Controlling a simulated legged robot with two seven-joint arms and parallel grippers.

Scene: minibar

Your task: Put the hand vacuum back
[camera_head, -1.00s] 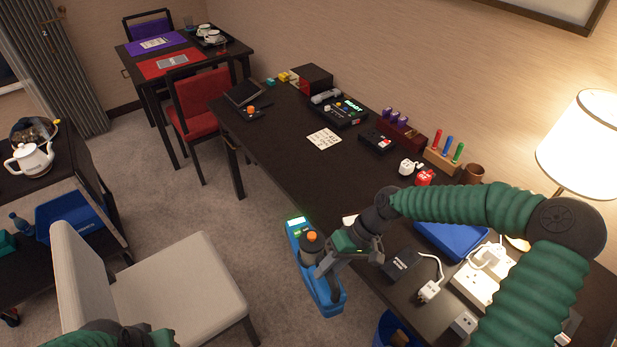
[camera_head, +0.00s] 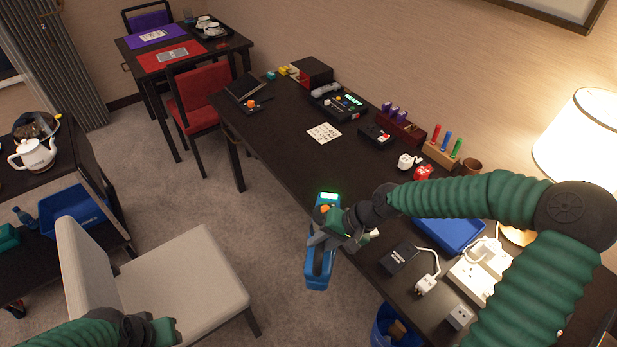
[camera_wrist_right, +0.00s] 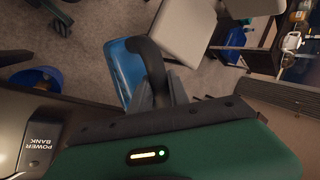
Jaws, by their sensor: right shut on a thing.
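The hand vacuum (camera_head: 317,268) is blue with a lit green display at its top end. It hangs upright-looking in the air just off the desk's near edge, beside the beige chair. My right gripper (camera_head: 326,238) is shut on its dark handle. In the right wrist view the blue body (camera_wrist_right: 122,68) and the dark curved handle (camera_wrist_right: 152,65) show between the fingers (camera_wrist_right: 163,92). My left arm shows at the bottom left of the head view; its gripper's jaws are not clear.
The dark desk (camera_head: 285,150) holds a power bank (camera_head: 398,258), a white power strip (camera_head: 475,275), a blue tray (camera_head: 455,232) and a lamp (camera_head: 585,140). A beige chair (camera_head: 185,280) stands left of the vacuum. A blue bin (camera_head: 385,325) is below the desk's front edge.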

